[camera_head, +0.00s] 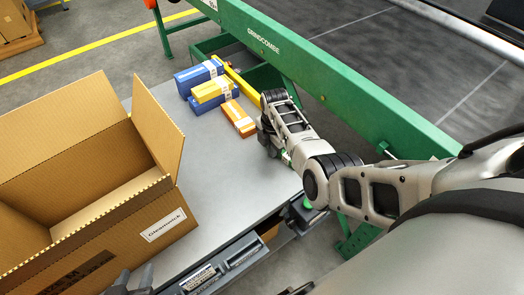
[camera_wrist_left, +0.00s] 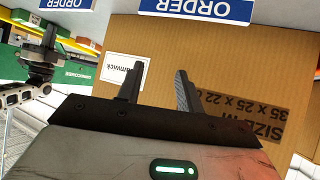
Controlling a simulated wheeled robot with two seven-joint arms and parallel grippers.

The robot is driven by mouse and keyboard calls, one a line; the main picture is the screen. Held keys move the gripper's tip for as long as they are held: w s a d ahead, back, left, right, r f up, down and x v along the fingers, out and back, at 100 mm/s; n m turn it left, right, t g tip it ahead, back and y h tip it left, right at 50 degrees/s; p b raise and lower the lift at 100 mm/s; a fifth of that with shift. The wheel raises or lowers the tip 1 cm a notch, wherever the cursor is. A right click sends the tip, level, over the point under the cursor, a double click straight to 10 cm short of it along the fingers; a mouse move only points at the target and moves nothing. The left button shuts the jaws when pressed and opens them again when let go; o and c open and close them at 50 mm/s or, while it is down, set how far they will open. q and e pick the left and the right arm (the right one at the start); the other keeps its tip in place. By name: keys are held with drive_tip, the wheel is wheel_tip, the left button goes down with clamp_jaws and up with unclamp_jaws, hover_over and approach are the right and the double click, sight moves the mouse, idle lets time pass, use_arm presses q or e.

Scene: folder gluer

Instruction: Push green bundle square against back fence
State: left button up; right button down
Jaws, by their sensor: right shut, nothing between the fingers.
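No green bundle shows clearly. A small green and white patch (camera_head: 286,157) shows beside my right gripper (camera_head: 266,146) in the head view; I cannot tell whether it is part of a bundle or of the gripper. My right gripper is shut, low over the table's right edge, just right of the orange bundle (camera_head: 239,118). It also shows at the left of the left wrist view (camera_wrist_left: 40,68). A yellow bar (camera_head: 238,83) runs along the table's back right side. My left gripper (camera_wrist_left: 155,80) is open and empty, facing the carton's printed side; it shows at the bottom of the head view (camera_head: 132,281).
A large open carton (camera_head: 120,235) fills the left of the grey table (camera_head: 225,180). Blue bundles (camera_head: 198,76) and a yellow one (camera_head: 212,90) are grouped at the back. A green machine beam (camera_head: 320,80) runs behind. The table's middle is clear.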

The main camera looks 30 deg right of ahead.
drive_tip(key=shift+w+d, duration=0.1)
drive_tip(key=shift+d, duration=0.65)
